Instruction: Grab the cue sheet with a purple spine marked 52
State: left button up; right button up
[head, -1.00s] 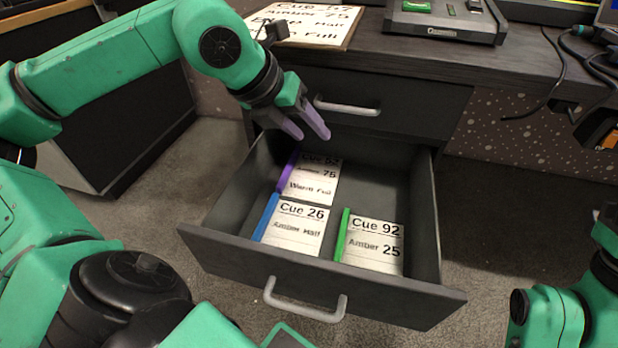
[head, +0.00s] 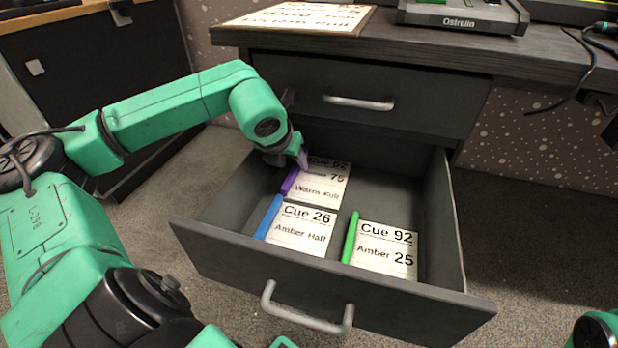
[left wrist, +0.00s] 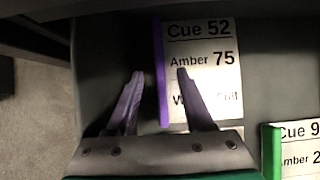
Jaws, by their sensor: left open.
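The cue sheet with a purple spine (head: 322,183) lies flat in the open drawer, at its back left. The left wrist view shows it as Cue 52, Amber 75 (left wrist: 210,50), with its purple spine (left wrist: 159,75) on the left edge. My left gripper (head: 302,160) is at the sheet's far left corner, its fingers partly hidden by the wrist in the head view. In the left wrist view the gripper (left wrist: 160,75) is open, its purple fingers on either side of the spine in the picture. Whether they touch it I cannot tell. My right gripper is not in view.
The Cue 26 sheet (head: 304,230) with a blue spine and the Cue 92 sheet (head: 385,249) with a green spine lie nearer the drawer front. The drawer walls (head: 450,225) surround them. The desk edge (head: 400,48) and closed upper drawer (head: 420,97) overhang behind.

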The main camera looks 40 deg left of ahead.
pick_arm(q)
jog(key=shift+x, duration=1.2)
grip_shut()
jog(key=shift+r, duration=0.1)
